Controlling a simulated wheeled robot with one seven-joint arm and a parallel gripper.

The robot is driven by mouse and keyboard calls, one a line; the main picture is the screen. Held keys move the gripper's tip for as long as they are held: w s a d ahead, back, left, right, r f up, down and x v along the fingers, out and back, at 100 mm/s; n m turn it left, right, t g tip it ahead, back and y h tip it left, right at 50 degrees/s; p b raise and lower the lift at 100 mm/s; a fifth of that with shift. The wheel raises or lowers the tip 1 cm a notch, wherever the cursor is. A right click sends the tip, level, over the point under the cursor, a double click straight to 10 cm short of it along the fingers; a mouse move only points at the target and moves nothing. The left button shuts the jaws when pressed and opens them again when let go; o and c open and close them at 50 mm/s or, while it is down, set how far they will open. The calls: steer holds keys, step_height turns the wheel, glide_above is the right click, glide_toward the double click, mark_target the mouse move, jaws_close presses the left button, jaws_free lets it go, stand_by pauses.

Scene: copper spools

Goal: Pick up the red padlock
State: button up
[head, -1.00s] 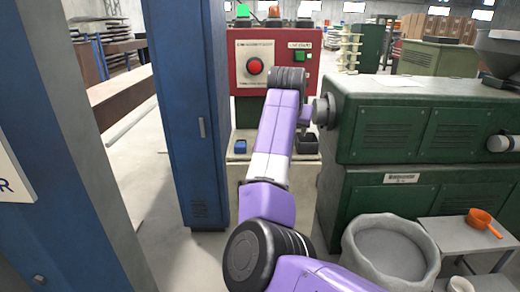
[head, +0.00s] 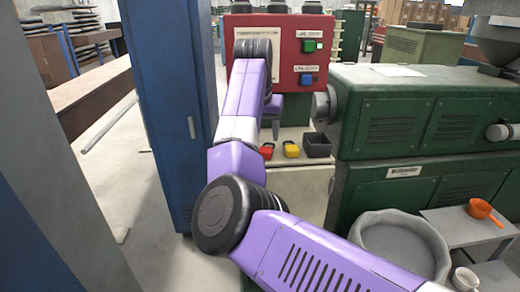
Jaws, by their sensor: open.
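The red padlock (head: 266,152) lies on the pale ledge below the red control panel, just right of my forearm. A yellow padlock (head: 291,150) lies close to its right. My arm reaches up in front of the panel, and its end bends down on the right side. My gripper (head: 275,128) is small and partly hidden by my arm. It points down above and a little right of the red padlock in the picture, open and empty, with no visible contact.
A dark open box (head: 317,145) stands right of the yellow padlock. The red panel (head: 290,55) rises behind the ledge. A blue cabinet (head: 165,100) is close on the left, and a green machine (head: 430,115) on the right.

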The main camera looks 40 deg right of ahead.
mark_target(265, 149)
steer(key=x, duration=0.7)
steer(key=shift+a+f, duration=0.1)
steer(key=shift+f, duration=0.05)
jaws_close()
step_height(265, 149, up, 20)
steer(key=shift+p, duration=0.3)
stand_by(0.4)
